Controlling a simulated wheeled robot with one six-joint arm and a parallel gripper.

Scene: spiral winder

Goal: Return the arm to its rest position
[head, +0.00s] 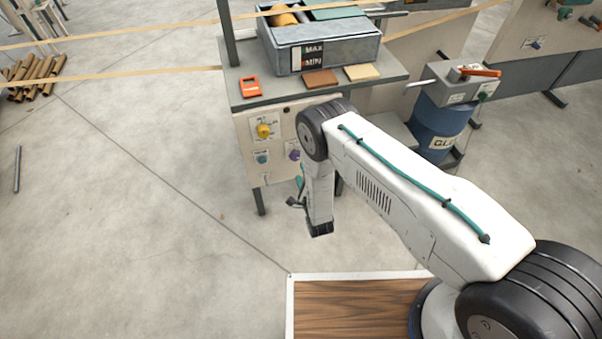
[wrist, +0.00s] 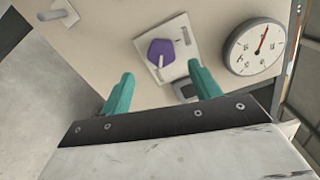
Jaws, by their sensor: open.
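My gripper (wrist: 162,92) shows in the wrist view as two teal fingers standing well apart, with nothing between them. Beyond them is a cream machine panel with a purple knob (wrist: 160,52) on a pale plate. In the head view my white arm reaches from the lower right toward the machine and bends down at the black elbow joint. The gripper end (head: 297,190) hangs in front of the panel, partly hidden by my arm. The panel's yellow knob (head: 264,130) and the purple knob (head: 293,152) show beside the arm. I cannot tell the exact gap to the panel.
A round gauge (wrist: 254,47) sits right of the purple knob. On the machine's shelf are an orange device (head: 250,87), brown and tan pads, and a grey MAX/MIN tray (head: 318,58). A blue glue drum (head: 437,127) stands right. Floor on the left is mostly clear.

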